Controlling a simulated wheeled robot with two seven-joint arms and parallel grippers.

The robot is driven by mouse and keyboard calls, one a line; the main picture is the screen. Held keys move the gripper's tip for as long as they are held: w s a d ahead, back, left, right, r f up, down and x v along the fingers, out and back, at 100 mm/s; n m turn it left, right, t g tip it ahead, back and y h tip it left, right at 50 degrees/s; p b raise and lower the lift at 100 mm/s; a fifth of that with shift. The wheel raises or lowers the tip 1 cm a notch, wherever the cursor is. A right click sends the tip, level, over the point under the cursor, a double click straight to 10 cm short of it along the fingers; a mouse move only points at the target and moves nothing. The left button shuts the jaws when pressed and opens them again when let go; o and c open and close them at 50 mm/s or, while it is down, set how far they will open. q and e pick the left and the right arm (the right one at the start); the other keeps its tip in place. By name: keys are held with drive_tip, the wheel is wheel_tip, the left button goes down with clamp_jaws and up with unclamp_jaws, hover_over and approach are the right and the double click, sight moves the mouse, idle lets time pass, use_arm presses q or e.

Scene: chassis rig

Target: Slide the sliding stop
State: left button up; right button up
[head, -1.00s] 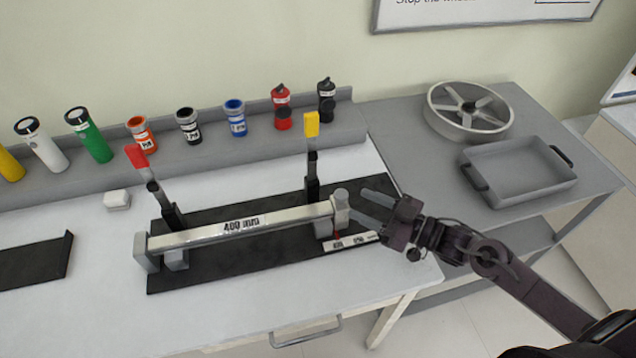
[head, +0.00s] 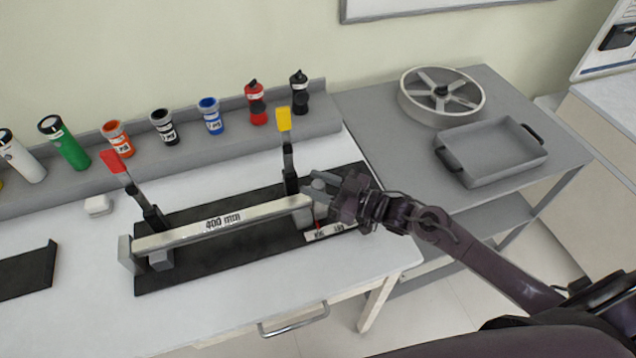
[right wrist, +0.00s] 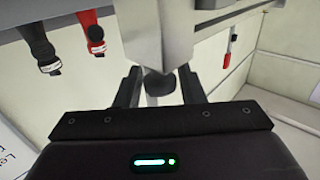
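The sliding stop (head: 318,212) is a light grey block at the right end of the bar marked 400 mm (head: 215,226). My right gripper (head: 318,187) is at the stop and hides part of it. In the right wrist view the stop's grey body (right wrist: 163,30) fills the upper middle. A dark round knob (right wrist: 159,84) sits between my two fingers (right wrist: 160,88). The fingers stand apart on either side of it, with narrow gaps, so they look open. A small red pointer (head: 317,221) hangs over the white scale (head: 330,232). My left gripper is not in view.
A clamp with a yellow handle (head: 285,120) stands close behind the gripper. A red-handled clamp (head: 116,162) stands further left. Several bottles line the back ledge (head: 315,123). A grey tray (head: 490,150) and a wheel (head: 441,96) are on the right side table.

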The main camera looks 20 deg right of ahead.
clamp_jaws()
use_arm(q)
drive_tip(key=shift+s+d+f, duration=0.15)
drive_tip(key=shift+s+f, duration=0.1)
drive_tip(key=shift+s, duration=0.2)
use_arm(e)
drive_tip(key=d, duration=0.7)
drive_tip(key=shift+w, duration=0.15)
drive_tip(key=shift+o, duration=1.6)
unclamp_jaws()
drive_tip(key=shift+d, duration=0.2)
